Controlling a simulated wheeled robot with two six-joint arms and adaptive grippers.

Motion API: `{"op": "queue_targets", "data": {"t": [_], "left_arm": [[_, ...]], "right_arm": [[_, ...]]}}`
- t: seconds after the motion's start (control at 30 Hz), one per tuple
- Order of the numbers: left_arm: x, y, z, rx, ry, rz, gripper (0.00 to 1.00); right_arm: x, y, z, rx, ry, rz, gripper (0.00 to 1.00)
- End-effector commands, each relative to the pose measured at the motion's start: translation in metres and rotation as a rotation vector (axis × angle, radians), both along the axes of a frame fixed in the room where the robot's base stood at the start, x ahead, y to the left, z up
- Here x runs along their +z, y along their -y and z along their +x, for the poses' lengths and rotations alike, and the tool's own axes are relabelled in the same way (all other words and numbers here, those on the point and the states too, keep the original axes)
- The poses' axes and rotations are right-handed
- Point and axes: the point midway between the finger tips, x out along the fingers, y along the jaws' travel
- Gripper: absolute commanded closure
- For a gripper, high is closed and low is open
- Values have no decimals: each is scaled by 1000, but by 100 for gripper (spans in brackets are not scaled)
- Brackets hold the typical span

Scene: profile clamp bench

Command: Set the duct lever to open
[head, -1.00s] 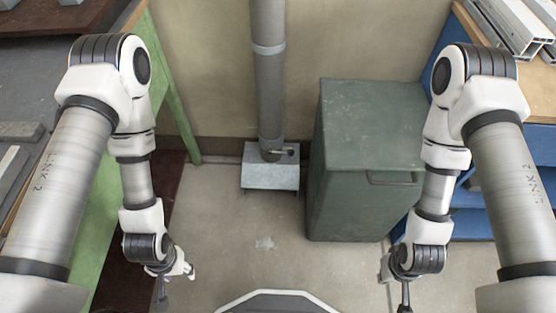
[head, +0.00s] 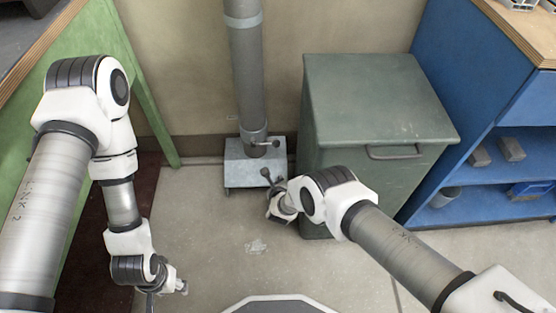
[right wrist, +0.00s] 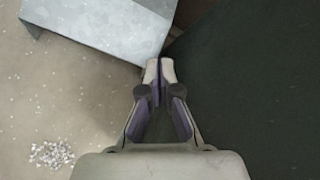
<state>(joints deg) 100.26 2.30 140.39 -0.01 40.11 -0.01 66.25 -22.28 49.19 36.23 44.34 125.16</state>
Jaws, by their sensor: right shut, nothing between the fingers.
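The duct lever (head: 272,143) is a short handle with a dark knob, low on the grey vertical duct (head: 246,75). It points right, roughly level, in the head view. The duct ends at a galvanized metal box (head: 240,176), whose corner also shows in the right wrist view (right wrist: 110,30). My right gripper (head: 275,209) is in front of and below the lever, apart from it. In the right wrist view its fingers (right wrist: 160,72) are shut and empty near the box corner. The lever is not seen there. My left gripper (head: 181,288) hangs at lower left; its fingers are too small to read.
A green cabinet (head: 375,95) stands close right of the duct, beside my right forearm. A blue shelf unit (head: 440,110) is farther right. A green bench side (head: 85,60) is at left. Floor before the box is clear except pale scraps (head: 256,246).

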Motion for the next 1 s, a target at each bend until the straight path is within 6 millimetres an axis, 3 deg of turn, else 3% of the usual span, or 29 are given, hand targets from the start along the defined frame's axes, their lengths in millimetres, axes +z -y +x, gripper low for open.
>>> {"op": "queue_targets", "data": {"t": [0.03,0.17,0.33,0.63,0.87,0.9,1.0], "left_arm": [[-15,0,0,0,0,0,50],[-20,0,0,0,0,0,50],[-42,0,0,0,0,0,50],[-110,0,0,0,0,0,50],[-159,0,0,0,0,0,50],[-147,0,0,0,-1,0,50],[-144,0,0,0,1,0,50]], "right_arm": [[-3,-6,14,-96,61,105,100],[10,-8,30,-229,137,251,100],[1,-6,42,-232,140,256,100],[-22,-1,77,-230,139,254,100],[-43,5,120,-230,141,255,100],[-22,1,122,-226,140,254,100],[-5,-3,123,-226,138,252,100]]}}
